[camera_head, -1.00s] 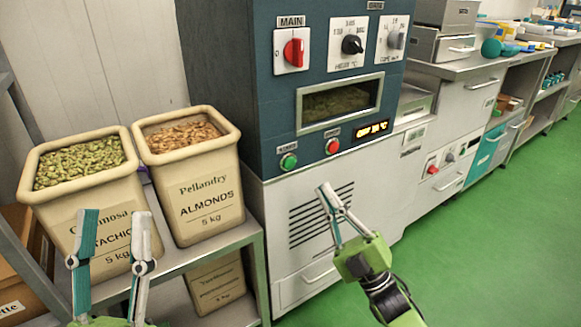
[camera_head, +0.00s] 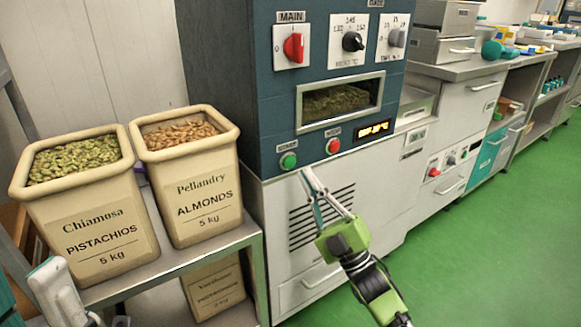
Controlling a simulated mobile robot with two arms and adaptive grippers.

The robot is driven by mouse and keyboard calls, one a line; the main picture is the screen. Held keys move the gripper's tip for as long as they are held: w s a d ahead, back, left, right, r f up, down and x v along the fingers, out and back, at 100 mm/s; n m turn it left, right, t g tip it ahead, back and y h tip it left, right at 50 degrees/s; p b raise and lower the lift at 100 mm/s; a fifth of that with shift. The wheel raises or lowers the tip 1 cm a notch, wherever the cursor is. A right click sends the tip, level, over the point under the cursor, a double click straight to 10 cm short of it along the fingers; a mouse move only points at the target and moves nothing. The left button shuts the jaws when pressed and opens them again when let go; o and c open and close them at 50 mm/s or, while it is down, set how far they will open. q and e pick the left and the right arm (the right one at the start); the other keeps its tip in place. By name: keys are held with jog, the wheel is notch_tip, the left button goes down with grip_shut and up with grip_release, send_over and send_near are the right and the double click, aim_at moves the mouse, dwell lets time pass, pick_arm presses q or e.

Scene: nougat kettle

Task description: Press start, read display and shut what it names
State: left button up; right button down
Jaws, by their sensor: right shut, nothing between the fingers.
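The machine's green button (camera_head: 288,161) and red button (camera_head: 333,146) sit on its dark blue front below a window. The small labels above them are hard to read. The display (camera_head: 373,130) shows lit amber characters, too small and blurred to read. My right gripper (camera_head: 306,174) is shut and empty, its tips just below and right of the green button, with no clear contact. Part of my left gripper (camera_head: 55,288) shows at the lower left edge, cut off by the frame; whether it is open is unclear.
Open-topped bins of pistachios (camera_head: 105,225) and almonds (camera_head: 200,200) stand on a metal shelf left of the machine. A red MAIN knob (camera_head: 293,47) and two other dials are above the window. Cabinets with drawers (camera_head: 485,97) line the right. Green floor is clear.

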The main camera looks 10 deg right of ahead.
aim_at(290, 162)
jog(key=shift+w+a+b, duration=0.2)
jog(key=shift+w+a, duration=0.05)
jog(key=shift+w, duration=0.4)
jog(key=shift+w+a+b, duration=0.2)
jog(key=shift+w, duration=0.4)
jog(key=shift+w, duration=0.1)
dwell(0.5)
jog(key=shift+w+a, duration=0.15)
jog(key=shift+w, duration=0.15)
jog(key=shift+w+a+b, duration=0.15)
jog(key=shift+w+b, duration=0.2)
jog(key=shift+w, duration=0.1)
dwell(0.6)
jog(key=shift+s, duration=0.1)
jog(key=shift+s+d+p, duration=0.3)
jog(key=shift+s+p, duration=0.2)
jog(key=shift+s, duration=0.25)
